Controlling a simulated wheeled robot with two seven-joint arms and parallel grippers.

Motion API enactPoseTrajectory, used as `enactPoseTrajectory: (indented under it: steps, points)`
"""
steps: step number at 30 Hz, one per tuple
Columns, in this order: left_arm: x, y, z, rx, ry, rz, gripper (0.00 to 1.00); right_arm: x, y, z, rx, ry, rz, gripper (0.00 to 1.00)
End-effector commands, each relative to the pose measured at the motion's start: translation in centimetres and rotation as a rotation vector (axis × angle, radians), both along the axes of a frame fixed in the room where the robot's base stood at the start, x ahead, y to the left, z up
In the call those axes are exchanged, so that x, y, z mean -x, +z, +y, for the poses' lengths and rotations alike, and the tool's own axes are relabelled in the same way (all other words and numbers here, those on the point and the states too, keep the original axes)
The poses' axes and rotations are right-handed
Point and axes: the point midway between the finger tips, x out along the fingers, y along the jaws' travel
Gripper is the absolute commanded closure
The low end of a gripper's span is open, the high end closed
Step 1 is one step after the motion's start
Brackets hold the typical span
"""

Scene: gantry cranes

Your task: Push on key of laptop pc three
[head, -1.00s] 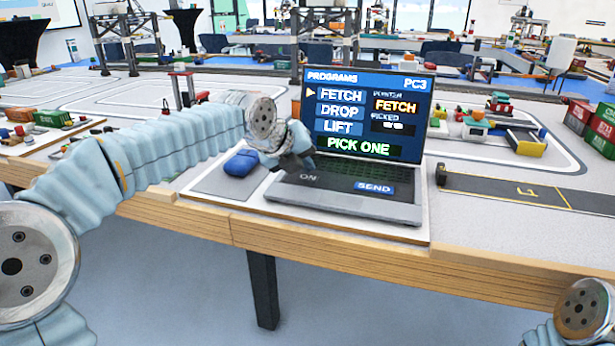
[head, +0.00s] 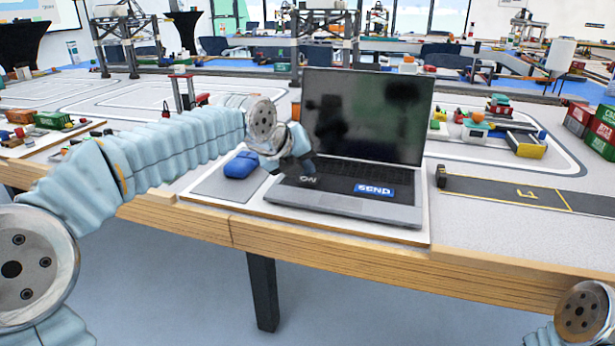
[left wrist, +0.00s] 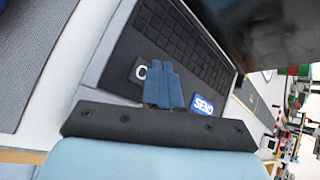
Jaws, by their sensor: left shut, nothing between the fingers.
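The laptop (head: 400,212) stands open on a white board on the table, its screen (head: 365,115) dark with only dull reflections. Its ON key (head: 308,179) is at the left of the keyboard's front, and the blue SEND key (head: 374,190) is to its right. My left gripper (head: 304,164) is shut and empty over the left of the keyboard, close to the ON key. In the left wrist view, its blue fingers (left wrist: 163,80) partly hide the ON key (left wrist: 140,70); SEND (left wrist: 203,106) shows beside them. I cannot tell whether the fingertips touch the key. My right gripper is out of view.
A blue mouse (head: 241,164) lies on a grey pad (head: 213,184) left of the laptop. A black strip (head: 500,190) marked F lies to the right. Model crane towers (head: 325,50) stand behind, and containers (head: 600,125) are stacked at the far right.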

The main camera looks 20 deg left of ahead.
Motion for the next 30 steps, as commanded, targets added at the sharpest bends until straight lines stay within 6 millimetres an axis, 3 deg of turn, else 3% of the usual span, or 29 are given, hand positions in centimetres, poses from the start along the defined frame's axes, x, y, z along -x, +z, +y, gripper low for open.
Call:
enactPoseTrajectory:
  steps: [4, 17, 30]
  points:
    - [0.0, 1.1, 0.0, 0.001, -0.001, 0.0, 1.0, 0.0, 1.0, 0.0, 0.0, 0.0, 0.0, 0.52]
    - [0.0, 1.7, 0.0, 0.001, -0.001, 0.0, 1.0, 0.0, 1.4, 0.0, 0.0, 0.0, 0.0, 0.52]
    - [0.0, 6.7, 0.0, 0.0, 0.0, 0.0, 1.0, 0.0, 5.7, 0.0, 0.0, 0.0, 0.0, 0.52]
